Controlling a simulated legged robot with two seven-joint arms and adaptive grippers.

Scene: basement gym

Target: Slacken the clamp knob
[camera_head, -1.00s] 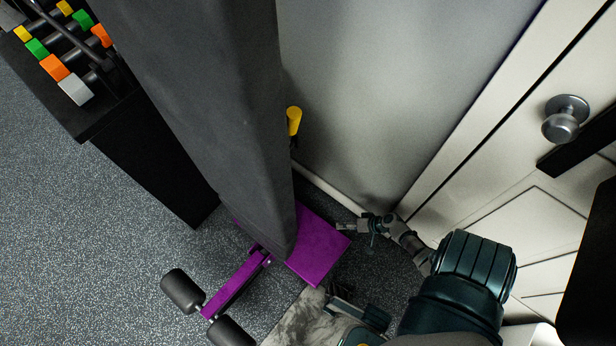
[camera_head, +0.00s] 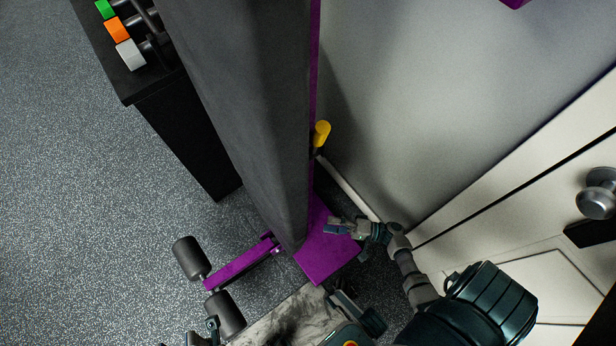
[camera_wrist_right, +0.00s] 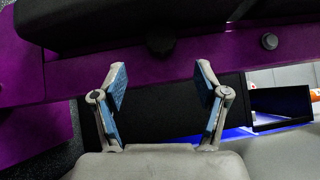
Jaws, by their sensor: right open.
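A dark round knob (camera_wrist_right: 160,43) sits on the purple bench frame (camera_wrist_right: 185,72) in the right wrist view, just under the black pad. It looks like the clamp knob; I cannot make it out in the head view. My right gripper (camera_wrist_right: 162,90) is open and empty, its two blue-padded fingers spread either side of the knob's line, with a gap to it. In the head view my right gripper (camera_head: 338,227) is beside the upright grey pad, over the purple foot plate. A small dark part at the bottom edge seems to be my left gripper (camera_head: 208,332); its jaws are unclear.
The tall grey pad (camera_head: 245,110) stands in the middle, with a yellow handle (camera_head: 320,133) at its right side. Black foam rollers (camera_head: 188,258) stick out at lower left. A dumbbell rack (camera_head: 175,130) stands at left; a white door (camera_head: 540,190) and wall are close at right.

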